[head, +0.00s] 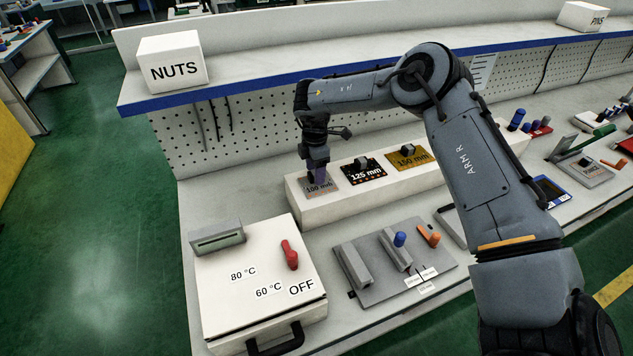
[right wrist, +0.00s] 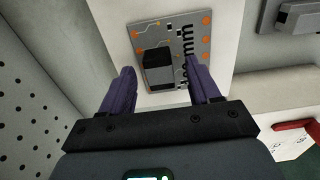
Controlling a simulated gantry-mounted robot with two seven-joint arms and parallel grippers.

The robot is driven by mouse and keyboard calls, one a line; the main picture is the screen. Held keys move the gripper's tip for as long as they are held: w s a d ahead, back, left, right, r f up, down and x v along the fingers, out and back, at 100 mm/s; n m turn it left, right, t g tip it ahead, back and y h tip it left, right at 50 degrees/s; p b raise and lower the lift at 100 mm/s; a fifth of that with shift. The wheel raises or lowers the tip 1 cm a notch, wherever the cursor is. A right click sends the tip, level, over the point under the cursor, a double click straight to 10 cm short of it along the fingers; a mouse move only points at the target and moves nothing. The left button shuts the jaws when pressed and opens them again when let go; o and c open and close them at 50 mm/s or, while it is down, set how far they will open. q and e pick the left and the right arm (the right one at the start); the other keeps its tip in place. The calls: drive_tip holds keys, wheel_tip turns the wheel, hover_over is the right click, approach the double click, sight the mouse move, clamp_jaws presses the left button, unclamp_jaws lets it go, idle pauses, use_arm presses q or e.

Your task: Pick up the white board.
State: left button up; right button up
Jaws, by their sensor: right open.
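The white board (head: 323,189), labelled 100 mm, lies at the left end of a long white block, partly hidden by my right gripper (head: 318,172) in the head view. In the right wrist view the board (right wrist: 188,40) looks pale grey with orange dots and carries a dark raised block (right wrist: 158,70). My right gripper (right wrist: 159,78) is open, pointing down, with one purple finger on each side of the raised block. I cannot tell whether the fingers touch it. My left gripper is not in view.
The black 125 mm board (head: 363,171) and yellow 150 mm board (head: 408,159) lie on the same white block (head: 345,209), right of the white board. A perforated back panel (head: 250,128) stands behind. A white box with a red lever (head: 290,254) and a grey fixture (head: 375,278) stand in front.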

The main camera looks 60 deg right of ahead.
drive_tip(key=shift+f, duration=0.45)
clamp_jaws()
drive_tip(key=shift+r, duration=0.15)
